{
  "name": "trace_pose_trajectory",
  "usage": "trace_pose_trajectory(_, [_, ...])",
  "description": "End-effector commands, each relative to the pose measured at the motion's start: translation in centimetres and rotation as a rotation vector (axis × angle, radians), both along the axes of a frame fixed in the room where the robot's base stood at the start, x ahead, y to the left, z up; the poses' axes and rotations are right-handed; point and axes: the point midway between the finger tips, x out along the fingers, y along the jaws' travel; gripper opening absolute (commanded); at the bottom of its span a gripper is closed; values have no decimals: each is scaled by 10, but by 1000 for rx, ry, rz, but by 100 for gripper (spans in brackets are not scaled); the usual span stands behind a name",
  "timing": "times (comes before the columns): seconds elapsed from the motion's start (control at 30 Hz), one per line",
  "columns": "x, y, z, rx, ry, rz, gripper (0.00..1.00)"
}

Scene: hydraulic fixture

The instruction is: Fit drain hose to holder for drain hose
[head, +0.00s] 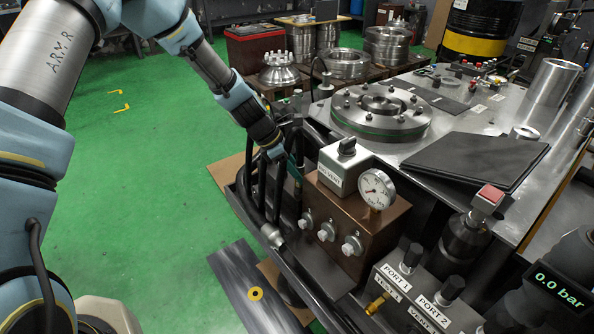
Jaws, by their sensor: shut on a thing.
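My gripper (291,167) reaches down at the left side of the fixture, just left of the brown valve block (345,225). It is shut on a black hose, which I take to be the drain hose; its fingertips are small and partly hidden. Black hoses (262,182) hang in a bundle beside and below the gripper. A metal end fitting (272,236) shows at the bottom of the bundle, near the bench's front rail. I cannot pick out the holder for the drain hose with certainty among the dark hoses and the rail.
A pressure gauge (376,189) and a grey vent box (343,167) sit on the valve block, close right of my gripper. A round bolted flange (381,111) and a black mat (476,160) lie on the bench. The port block (425,290) stands in front. Green floor is clear at left.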

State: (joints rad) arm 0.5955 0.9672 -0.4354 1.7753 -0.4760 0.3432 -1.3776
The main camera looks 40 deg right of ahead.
Motion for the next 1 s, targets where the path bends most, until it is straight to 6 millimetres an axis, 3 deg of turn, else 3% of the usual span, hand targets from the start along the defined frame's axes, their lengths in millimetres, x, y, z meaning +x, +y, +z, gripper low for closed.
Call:
trace_pose_trajectory(0.93, [0, 0, -4, 0, 0, 0, 0])
trace_pose_trajectory(0.97, [0, 0, -4, 0, 0, 0, 41])
trace_pose_trajectory(1.0, [0, 0, -4, 0, 0, 0, 46])
